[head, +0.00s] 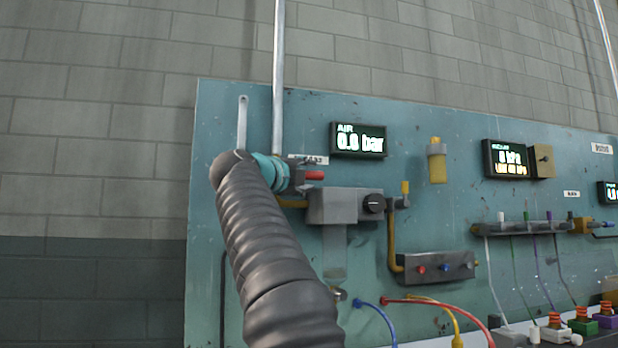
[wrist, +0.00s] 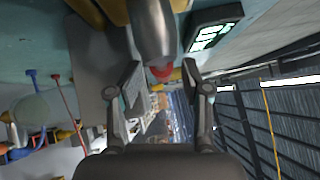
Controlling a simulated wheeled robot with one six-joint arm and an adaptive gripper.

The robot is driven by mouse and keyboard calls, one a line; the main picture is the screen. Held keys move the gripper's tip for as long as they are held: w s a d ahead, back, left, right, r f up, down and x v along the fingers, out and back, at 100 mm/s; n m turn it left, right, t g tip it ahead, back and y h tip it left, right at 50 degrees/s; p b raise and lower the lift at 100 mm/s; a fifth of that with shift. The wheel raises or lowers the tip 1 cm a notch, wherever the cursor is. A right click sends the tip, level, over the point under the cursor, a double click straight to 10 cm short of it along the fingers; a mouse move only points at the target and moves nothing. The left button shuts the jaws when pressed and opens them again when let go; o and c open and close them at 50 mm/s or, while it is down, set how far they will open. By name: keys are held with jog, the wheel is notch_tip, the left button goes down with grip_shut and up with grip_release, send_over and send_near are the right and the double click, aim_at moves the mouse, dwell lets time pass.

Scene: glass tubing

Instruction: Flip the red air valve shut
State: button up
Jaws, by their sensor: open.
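The red air valve handle (head: 314,175) sticks out to the right, roughly level, beside the end of my arm in the head view. In the wrist view, its rounded red end (wrist: 160,73) shows below a grey metal part, between the fingertips of my gripper (wrist: 162,80). The fingers stand apart on either side, with visible gaps; I cannot tell how deep the handle sits between them. In the head view my gripper (head: 297,178) is small and dark at the valve. My arm hides the valve's left side.
The AIR display (head: 358,140) is right of the valve; its digits are blurred. A grey regulator block (head: 345,206) with a black knob sits just below right. A vertical metal pipe (head: 278,75) rises above the valve. Coloured hoses (head: 440,304) hang lower down.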

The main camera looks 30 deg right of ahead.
jog(key=v, duration=0.6)
dwell(0.6)
